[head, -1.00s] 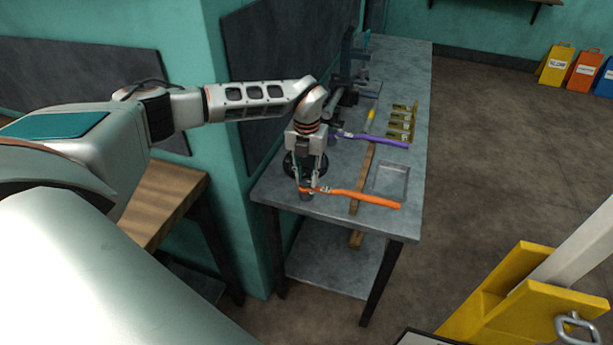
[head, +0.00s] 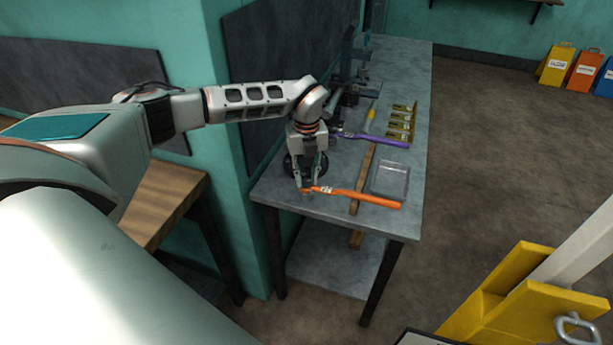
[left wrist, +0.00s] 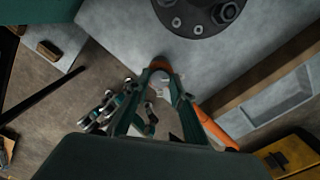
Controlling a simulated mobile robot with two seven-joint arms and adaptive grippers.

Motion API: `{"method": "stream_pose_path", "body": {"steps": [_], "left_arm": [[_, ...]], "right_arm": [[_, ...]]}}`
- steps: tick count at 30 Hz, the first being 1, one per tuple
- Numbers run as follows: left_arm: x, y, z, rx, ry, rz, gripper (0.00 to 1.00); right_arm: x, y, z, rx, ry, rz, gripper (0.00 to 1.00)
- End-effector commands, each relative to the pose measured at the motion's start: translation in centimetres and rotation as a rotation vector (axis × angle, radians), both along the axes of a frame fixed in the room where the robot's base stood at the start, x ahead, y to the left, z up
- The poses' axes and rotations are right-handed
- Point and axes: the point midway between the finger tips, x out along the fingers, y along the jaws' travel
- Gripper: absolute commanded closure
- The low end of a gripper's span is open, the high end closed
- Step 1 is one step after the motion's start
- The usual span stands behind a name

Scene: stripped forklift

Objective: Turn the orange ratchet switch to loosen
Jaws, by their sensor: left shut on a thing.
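The orange ratchet (head: 360,197) lies near the front end of the grey workbench, its handle pointing right. My left gripper (head: 304,189) points down over its head end at the left, with its fingers around that end. In the left wrist view, the fingertips of my left gripper (left wrist: 160,75) close on the ratchet's head, where an orange edge and a grey round part show. The orange handle (left wrist: 212,128) runs down to the right, partly behind a finger. The switch itself is too small to make out. My right gripper is not in view.
A black round flanged fixture (left wrist: 205,12) stands beside the gripper. A purple-handled tool (head: 380,142), a wooden strip (head: 363,175) and a shallow grey tray (head: 390,180) are on the workbench (head: 335,208). A teal wall pillar stands close on the left.

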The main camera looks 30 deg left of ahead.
Motion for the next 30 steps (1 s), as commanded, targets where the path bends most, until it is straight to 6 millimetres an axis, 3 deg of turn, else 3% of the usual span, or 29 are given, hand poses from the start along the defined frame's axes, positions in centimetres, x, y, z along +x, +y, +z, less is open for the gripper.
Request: {"method": "stream_pose_path", "body": {"steps": [10,11,12,23,30], "left_arm": [[0.0,0.0,0.0,0.0,-0.001,0.001,0.99],[0.0,0.0,0.1,0.0,-0.001,0.001,0.7],[0.0,0.0,0.1,0.0,-0.001,0.001,0.61],[0.0,0.0,0.2,0.0,-0.001,0.0,0.61],[0.2,0.0,3.1,0.0,-0.006,-0.001,0.61]], "right_arm": [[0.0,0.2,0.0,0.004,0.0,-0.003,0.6],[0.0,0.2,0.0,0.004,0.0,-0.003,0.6],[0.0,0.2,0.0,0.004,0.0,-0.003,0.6],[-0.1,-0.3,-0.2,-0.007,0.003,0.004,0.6],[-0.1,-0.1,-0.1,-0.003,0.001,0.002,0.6]]}}
